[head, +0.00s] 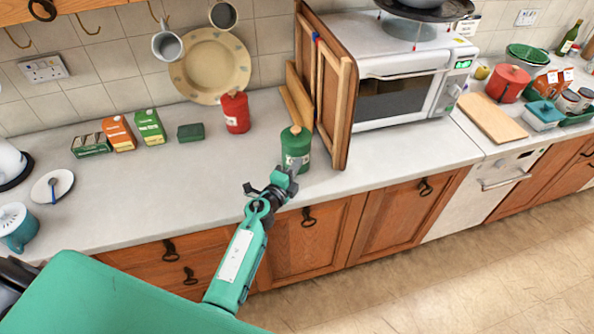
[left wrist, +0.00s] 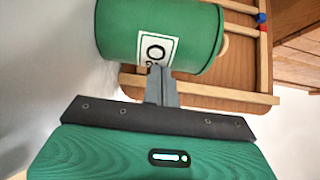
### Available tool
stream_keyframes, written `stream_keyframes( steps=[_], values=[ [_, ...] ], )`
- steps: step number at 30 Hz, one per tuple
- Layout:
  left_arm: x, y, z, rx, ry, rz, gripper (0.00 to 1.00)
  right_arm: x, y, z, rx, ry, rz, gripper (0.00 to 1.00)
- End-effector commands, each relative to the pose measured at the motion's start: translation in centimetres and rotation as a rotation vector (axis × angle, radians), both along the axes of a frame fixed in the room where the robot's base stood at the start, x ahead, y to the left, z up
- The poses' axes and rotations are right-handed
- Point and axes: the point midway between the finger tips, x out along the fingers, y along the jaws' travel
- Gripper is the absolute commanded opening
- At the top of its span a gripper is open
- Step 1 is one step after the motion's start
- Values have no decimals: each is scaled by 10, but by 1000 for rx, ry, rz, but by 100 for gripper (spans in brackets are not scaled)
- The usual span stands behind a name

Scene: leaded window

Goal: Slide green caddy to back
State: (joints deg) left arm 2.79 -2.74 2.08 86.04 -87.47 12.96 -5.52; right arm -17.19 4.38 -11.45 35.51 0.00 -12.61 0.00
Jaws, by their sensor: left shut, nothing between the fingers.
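My right gripper is not in view.
A red canister (head: 235,112) stands behind and left of the caddy, near the wall. The wooden door (head: 335,100) stands close on the right, with the microwave (head: 400,90) beyond. A dark green tin (head: 190,132) and cartons (head: 150,126) line the wall. The counter's left middle is clear.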

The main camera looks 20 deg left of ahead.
Motion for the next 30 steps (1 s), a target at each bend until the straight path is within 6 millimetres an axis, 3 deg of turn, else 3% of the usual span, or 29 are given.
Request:
stream_keyframes(
  steps=[14,30],
  values=[
    [95,65,-2,3,-2,1,0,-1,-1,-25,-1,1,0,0],
    [183,122,-3,2,-2,-1,0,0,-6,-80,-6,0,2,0]
  ],
)
